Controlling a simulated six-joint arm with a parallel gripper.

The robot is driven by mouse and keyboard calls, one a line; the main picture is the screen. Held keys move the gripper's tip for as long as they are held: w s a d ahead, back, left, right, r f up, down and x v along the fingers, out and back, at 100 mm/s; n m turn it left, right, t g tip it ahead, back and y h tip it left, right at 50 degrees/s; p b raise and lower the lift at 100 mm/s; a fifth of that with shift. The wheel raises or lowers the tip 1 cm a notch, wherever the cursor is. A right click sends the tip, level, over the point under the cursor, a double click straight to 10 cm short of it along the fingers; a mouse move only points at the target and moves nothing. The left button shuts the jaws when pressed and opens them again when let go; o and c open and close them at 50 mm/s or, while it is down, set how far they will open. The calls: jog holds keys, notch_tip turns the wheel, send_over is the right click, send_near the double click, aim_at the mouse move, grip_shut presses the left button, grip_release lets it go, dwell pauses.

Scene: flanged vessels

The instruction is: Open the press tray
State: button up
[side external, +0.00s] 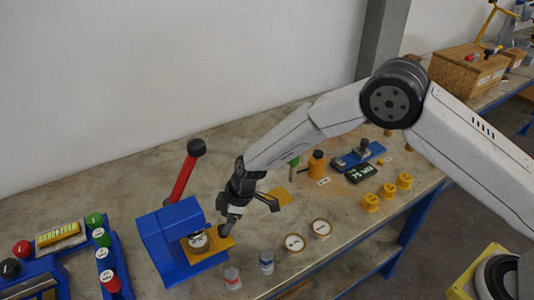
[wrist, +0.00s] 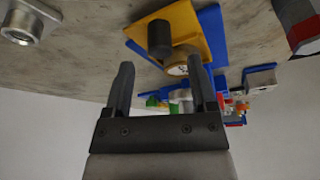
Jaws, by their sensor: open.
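The blue press (side external: 168,243) stands at the front left of the bench in the side view, with a red lever (side external: 183,178) topped by a black knob. Its yellow tray (side external: 215,247) sits at the press's opening and carries a round piece with a pale face (side external: 198,243). In the wrist view, the yellow tray (wrist: 190,27) shows with its dark cylindrical knob (wrist: 160,38) and part of the round piece (wrist: 176,69). My gripper (side external: 232,212) is open beside the tray's outer end. In the wrist view, nothing is held between its fingers (wrist: 160,68).
Yellow caps (side external: 387,191) and a blue fixture (side external: 358,156) lie to the right. A blue rack (side external: 112,255) stands left of the press.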

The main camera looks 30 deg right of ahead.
aim_at(222, 227)
jog(key=shift+x, duration=2.05)
jog(key=shift+c, duration=0.2)
grip_shut()
